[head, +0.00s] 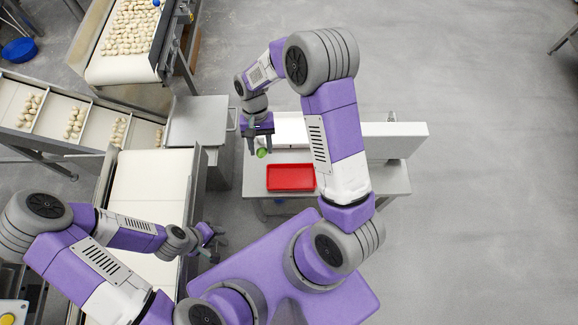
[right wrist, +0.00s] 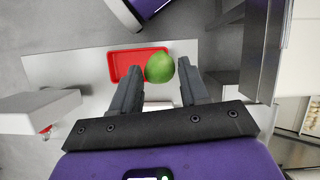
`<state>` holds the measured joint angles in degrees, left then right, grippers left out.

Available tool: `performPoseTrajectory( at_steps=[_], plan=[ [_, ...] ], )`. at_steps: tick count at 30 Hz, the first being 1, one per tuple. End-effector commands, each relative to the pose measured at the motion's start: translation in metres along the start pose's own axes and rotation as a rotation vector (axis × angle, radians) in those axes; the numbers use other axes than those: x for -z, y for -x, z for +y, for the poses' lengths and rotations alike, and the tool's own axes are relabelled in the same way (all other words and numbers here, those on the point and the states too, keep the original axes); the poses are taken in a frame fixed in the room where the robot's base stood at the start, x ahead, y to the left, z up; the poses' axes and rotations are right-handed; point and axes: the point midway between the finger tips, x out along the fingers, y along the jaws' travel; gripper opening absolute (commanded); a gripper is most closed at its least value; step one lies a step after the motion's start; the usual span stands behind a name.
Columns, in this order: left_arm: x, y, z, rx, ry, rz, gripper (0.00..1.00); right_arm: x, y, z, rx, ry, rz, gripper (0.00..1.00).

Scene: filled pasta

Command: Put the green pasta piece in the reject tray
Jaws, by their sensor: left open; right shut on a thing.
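The green pasta piece (head: 262,153) is held by my right gripper (head: 259,151), which is shut on it above the table's left side. In the right wrist view the green piece (right wrist: 159,68) sits at the tips of the two fingers (right wrist: 160,80). The red reject tray (head: 290,178) lies on the table, just right of and nearer to my body than the piece. In the right wrist view the tray (right wrist: 116,66) shows beside the piece, partly behind it, and looks empty. My left gripper (head: 214,238) is open and empty, right of the white conveyor.
The grey table (head: 256,184) carries a white box (head: 395,138) on its right. The white conveyor (head: 148,188) runs at the left. Belts with many pale pasta pieces (head: 130,28) are at the upper left. A blue bowl (head: 19,50) stands far left.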

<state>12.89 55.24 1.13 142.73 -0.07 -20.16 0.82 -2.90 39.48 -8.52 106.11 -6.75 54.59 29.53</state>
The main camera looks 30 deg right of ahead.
Motion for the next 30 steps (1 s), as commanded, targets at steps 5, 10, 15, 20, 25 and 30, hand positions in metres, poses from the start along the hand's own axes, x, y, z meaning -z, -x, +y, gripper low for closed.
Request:
performPoseTrajectory(
  at_steps=[5, 10, 15, 20, 25, 30],
  plan=[
    [0.002, -0.058, -0.022, 0.0, 0.001, -0.001, 0.43, 0.034, -0.082, 0.01, 0.186, -0.46, -0.004, 0.17],
    [0.004, -0.091, -0.034, 0.0, 0.0, 0.0, 0.43, 0.062, -0.131, 0.028, 0.349, -0.856, -0.005, 0.17],
    [0.005, -0.109, -0.041, 0.0, 0.0, 0.0, 0.43, 0.079, -0.159, 0.046, 0.455, -1.106, -0.005, 0.17],
    [0.005, -0.117, -0.044, 0.0, 0.0, 0.0, 0.43, 0.086, -0.174, 0.054, 0.491, -1.194, -0.004, 0.17],
    [0.006, -0.13, -0.049, 0.0, 0.0, 0.0, 0.43, 0.099, -0.204, 0.054, 0.494, -1.201, -0.005, 0.17],
    [0.006, -0.137, -0.051, 0.0, 0.0, 0.0, 0.43, 0.107, -0.222, 0.054, 0.494, -1.198, -0.003, 0.17]
  ],
)
